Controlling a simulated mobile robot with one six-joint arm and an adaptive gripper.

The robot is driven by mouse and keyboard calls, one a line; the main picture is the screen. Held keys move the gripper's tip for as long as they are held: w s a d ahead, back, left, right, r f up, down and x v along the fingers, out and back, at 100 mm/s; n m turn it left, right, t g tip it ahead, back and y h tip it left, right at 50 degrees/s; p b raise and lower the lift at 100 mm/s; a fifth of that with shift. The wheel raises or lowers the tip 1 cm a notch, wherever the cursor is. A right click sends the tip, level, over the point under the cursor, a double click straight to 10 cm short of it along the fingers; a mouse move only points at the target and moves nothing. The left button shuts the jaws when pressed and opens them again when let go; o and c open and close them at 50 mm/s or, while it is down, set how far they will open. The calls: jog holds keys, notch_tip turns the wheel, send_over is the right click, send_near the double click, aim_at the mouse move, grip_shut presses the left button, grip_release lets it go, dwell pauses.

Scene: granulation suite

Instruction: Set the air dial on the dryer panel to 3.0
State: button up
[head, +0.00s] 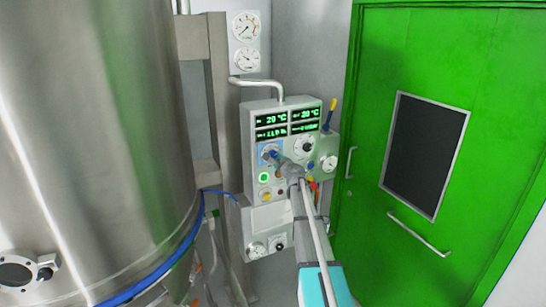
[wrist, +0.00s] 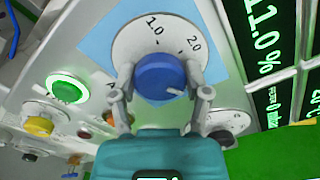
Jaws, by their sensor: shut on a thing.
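The dryer panel (head: 253,133) is a grey box in the middle of the head view. Its air dial is a blue knob (wrist: 160,72) on a white round scale (wrist: 143,40) with a light blue backing. The scale shows 1.0 and 2.0; other figures are hidden. A white mark on the knob points to the lower right in the wrist view, towards the right finger. My gripper (wrist: 161,78) is shut on the blue knob, one finger on each side. In the head view my gripper (head: 277,157) partly covers the knob (head: 267,151).
Green displays (head: 288,122) sit above the dial. A lit green button (wrist: 68,86) and a yellow knob (wrist: 38,126) are close by. Another white dial (head: 304,147) is to the right. A steel vessel (head: 95,130) stands left, a green door (head: 375,60) right.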

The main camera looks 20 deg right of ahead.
jog(key=shift+w, duration=0.1)
dwell(0.3)
jog(key=o, duration=1.1)
jog(key=shift+o, duration=0.2)
jog(key=s, duration=1.2)
jog(key=shift+d, duration=0.2)
